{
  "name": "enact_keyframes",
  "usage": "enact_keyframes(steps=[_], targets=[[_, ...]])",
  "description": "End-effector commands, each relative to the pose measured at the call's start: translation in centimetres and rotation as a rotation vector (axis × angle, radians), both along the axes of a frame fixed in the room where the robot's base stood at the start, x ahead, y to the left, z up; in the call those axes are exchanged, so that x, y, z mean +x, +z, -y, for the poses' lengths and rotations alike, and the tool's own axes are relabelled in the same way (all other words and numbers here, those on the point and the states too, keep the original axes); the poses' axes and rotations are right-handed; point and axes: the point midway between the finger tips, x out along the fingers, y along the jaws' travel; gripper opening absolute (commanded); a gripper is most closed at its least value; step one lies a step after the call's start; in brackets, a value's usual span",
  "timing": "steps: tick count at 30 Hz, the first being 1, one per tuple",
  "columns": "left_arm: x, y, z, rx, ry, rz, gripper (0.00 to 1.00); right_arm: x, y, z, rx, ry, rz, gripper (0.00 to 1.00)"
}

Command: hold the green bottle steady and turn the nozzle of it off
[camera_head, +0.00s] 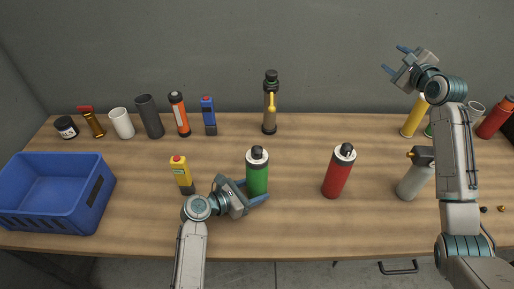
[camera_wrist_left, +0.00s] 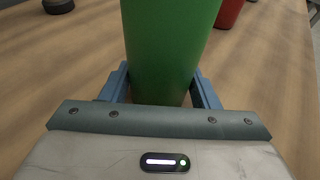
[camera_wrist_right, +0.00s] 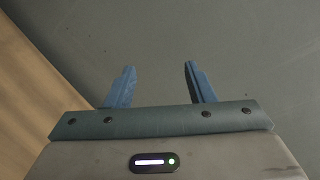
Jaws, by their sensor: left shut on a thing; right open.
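The green bottle (camera_head: 257,175) stands upright on the table near the middle, with a black and white nozzle (camera_head: 257,154) on top. My left gripper (camera_head: 257,192) is shut around the lower part of the bottle, and the green body (camera_wrist_left: 168,50) fills the space between the fingers in the left wrist view. The nozzle is out of that view. My right gripper (camera_head: 393,58) is open and empty, raised high at the right in front of the wall. The right wrist view shows its two blue fingers (camera_wrist_right: 158,85) apart with nothing between them.
A red bottle (camera_head: 339,172) stands right of the green one, and a yellow device (camera_head: 182,174) stands to its left. A blue bin (camera_head: 55,190) is at the left. A grey spray bottle (camera_head: 413,182) is partly behind my right arm. Several items line the back.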

Motion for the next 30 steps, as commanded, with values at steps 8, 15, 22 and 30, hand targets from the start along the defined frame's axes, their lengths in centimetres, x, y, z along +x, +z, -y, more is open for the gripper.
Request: enact_keyframes(steps=[8,15,22,30], targets=[[0.0,-0.1,0.0,0.002,0.000,-0.001,0.42,-9.6,-4.7,-21.5,0.596,0.533,-0.331,0.49],[0.0,-0.1,0.0,0.001,0.000,-0.002,0.42,-19.9,-6.1,-30.5,0.813,0.884,-0.576,0.49],[0.0,-0.1,0.0,0.001,0.000,-0.002,0.42,-23.1,-6.6,-32.2,0.861,0.989,-0.639,0.49],[0.0,-0.1,0.0,0.000,0.000,-0.001,0.42,-23.1,-11.4,-32.2,0.863,0.987,-0.643,0.49]])
